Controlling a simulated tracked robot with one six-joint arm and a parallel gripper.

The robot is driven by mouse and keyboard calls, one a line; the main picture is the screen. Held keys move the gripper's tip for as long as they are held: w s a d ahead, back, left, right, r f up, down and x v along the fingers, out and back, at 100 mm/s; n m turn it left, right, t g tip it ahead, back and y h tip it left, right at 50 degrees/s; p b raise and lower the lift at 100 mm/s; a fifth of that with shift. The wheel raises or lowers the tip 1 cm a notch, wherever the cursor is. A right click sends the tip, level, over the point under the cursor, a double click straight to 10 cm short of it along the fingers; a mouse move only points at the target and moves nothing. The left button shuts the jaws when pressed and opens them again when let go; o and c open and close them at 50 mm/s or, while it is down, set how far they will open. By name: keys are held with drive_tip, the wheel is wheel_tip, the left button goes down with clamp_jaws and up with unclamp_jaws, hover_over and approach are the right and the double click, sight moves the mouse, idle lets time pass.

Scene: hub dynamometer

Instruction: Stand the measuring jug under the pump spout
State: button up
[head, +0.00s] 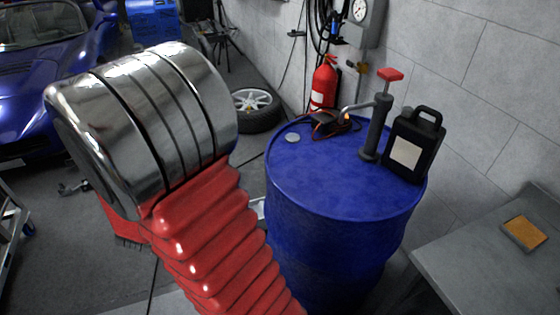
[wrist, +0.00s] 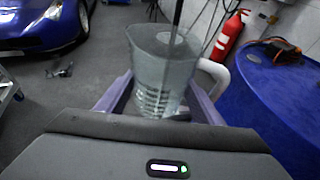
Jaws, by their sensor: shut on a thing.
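The clear measuring jug (wrist: 163,70) is between the fingers of my gripper (wrist: 157,97) in the wrist view. My gripper is shut on it, and the jug looks roughly upright, with its pale handle to the right. The hand pump (head: 375,130) with a red top stands on the blue drum (head: 310,175) in the head view. Its grey spout (head: 356,107) points left over the drum top. The jug and gripper do not show in the head view, where my arm covers the left middle. In the wrist view the drum (wrist: 270,95) is right of the jug.
A black canister (head: 413,145) stands right of the pump on the drum. A small round cap (head: 292,138) and a dark item with an orange cable (head: 327,123) lie near the drum's back left. A fire extinguisher (head: 323,88) is behind. A grey bench (head: 490,270) is at right.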

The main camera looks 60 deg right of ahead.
drive_tip(key=s+d+m+g, duration=0.3)
drive_tip(key=s+d, duration=0.3)
drive_tip(key=s, duration=0.3)
drive_tip(key=s+d+f+m+g, duration=0.1)
drive_tip(key=s+d+m+g, duration=0.3)
drive_tip(key=s+d, duration=0.3)
drive_tip(key=s+d+m+g, duration=0.3)
drive_tip(key=s+d+g, duration=0.3)
drive_tip(key=s, duration=0.5)
drive_tip(key=shift+s+d+f+m+h, duration=0.3)
drive_tip(key=shift+s+d+m, duration=0.1)
drive_tip(key=shift+d, duration=0.1)
drive_tip(key=s+d, duration=0.2)
drive_tip(key=d, duration=0.3)
drive_tip(key=s+d, duration=0.2)
drive_tip(key=d, duration=0.3)
drive_tip(key=s+d, duration=0.2)
drive_tip(key=d, duration=0.3)
drive_tip(key=shift+s, duration=0.15)
drive_tip(key=shift+s+d, duration=0.25)
drive_tip(key=shift+d, duration=0.3)
drive_tip(key=shift+d+f, duration=0.2)
drive_tip(key=shift+f, duration=1.55)
drive_tip(key=shift+f, duration=0.15)
